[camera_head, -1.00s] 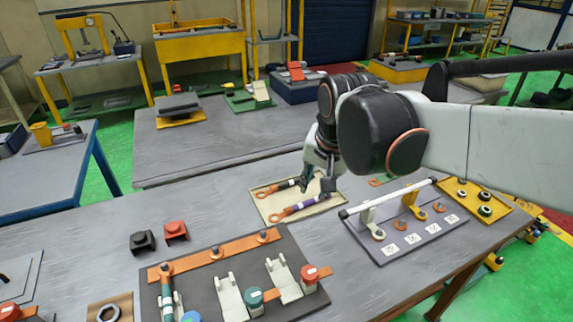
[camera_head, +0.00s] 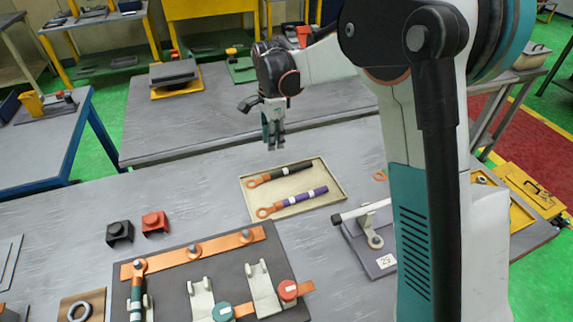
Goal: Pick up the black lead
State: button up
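The black lead (camera_head: 283,170) lies in the beige tray (camera_head: 328,175), with its copper-coloured ring end to the left and white bands along its dark body. A purple lead (camera_head: 308,196) lies just below it in the same tray, also with a ring end to the left. My gripper (camera_head: 274,147) points down above the table, behind and left of the tray in the picture, apart from both leads. Its fingers look close together from this angle, and I cannot tell whether they are fully shut. I see nothing held between them.
A dark fixture board (camera_head: 180,285) with a copper bar and white clips stands at the front. Black (camera_head: 120,232) and red (camera_head: 155,223) blocks sit left of the tray. A grey fixture (camera_head: 360,248) with a white rod stands at right, partly hidden by my arm.

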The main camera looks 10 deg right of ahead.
jog(key=b, duration=0.3)
send_over(274, 173)
notch_tip(274, 173, down, 9)
jog(key=shift+w+d+r, duration=0.1)
jog(key=shift+w+r, duration=0.05)
notch_tip(274, 173, down, 5)
jog(key=shift+f+b, duration=0.1)
jog(key=shift+b, duration=0.85)
grip_shut()
